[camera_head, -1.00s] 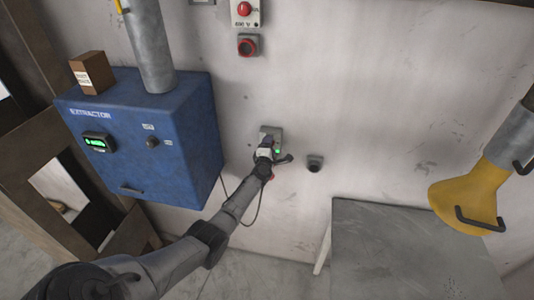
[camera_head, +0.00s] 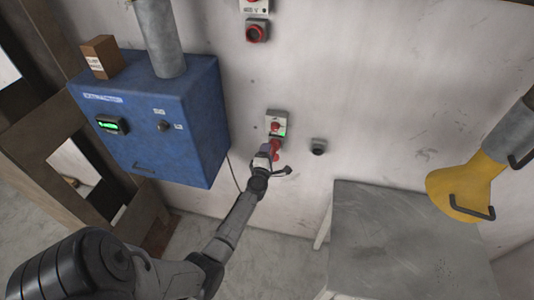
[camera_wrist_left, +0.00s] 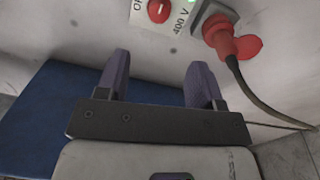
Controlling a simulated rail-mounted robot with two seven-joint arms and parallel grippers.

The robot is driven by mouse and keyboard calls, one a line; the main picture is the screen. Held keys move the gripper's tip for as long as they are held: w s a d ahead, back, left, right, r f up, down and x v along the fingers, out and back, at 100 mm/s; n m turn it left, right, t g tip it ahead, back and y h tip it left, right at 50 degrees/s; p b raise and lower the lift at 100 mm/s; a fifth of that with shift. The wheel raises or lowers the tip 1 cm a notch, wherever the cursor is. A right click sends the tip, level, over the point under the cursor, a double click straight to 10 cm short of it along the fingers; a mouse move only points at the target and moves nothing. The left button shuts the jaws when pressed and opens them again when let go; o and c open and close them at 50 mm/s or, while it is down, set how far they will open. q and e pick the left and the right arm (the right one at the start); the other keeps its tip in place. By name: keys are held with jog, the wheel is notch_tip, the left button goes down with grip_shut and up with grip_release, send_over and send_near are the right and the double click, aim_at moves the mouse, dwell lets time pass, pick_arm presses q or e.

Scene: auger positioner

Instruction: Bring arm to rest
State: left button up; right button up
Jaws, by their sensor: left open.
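My left arm reaches from the lower left of the head view towards the wall. Its gripper (camera_head: 265,152) is just below a small wall box (camera_head: 283,117) with a red knob. In the left wrist view the two purple-grey fingers are wide apart with nothing between them (camera_wrist_left: 156,65). Above them there are the red knob (camera_wrist_left: 158,10) and a "400 V" label. A red plug (camera_wrist_left: 228,42) with a dark cable sits in the socket, up and right of the fingers. My right gripper does not show.
A blue extractor box (camera_head: 185,135) with a lit green display hangs on the left, with a grey pipe (camera_head: 158,38) above. A grey table (camera_head: 400,235) stands at lower right. A yellow spout (camera_head: 465,188) hangs at the right. A small dark fixture (camera_head: 318,146) is on the wall.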

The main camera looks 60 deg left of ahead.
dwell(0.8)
pick_arm(q)
jog(key=w+d+r+m+g+h, duration=0.1)
jog(key=w+d+r+m+h, duration=0.15)
jog(key=d+m+h, duration=0.65)
jog(key=w+d+r+m+h, duration=0.1)
jog(key=d+r+m+h, duration=0.35)
jog(key=d+m, duration=0.8)
jog(key=s+d+m+g+p, duration=0.1)
jog(key=s+d+m+g, duration=0.25)
jog(key=s+d, duration=0.55)
jog(key=s+d+m+g+p, duration=0.2)
jog(key=s+d+m, duration=0.3)
jog(key=s, duration=0.7)
jog(key=s+d+f+g, duration=0.1)
jog(key=s+f, duration=0.1)
jog(key=s, duration=0.4)
jog(key=s+d+f+g+p, duration=0.1)
jog(key=s+f, duration=0.2)
jog(key=s, duration=0.2)
jog(key=shift+s+d+m+g, duration=0.25)
jog(key=shift+s+m+g, duration=0.1)
jog(key=shift+m, duration=0.05)
jog(key=shift+f, duration=0.1)
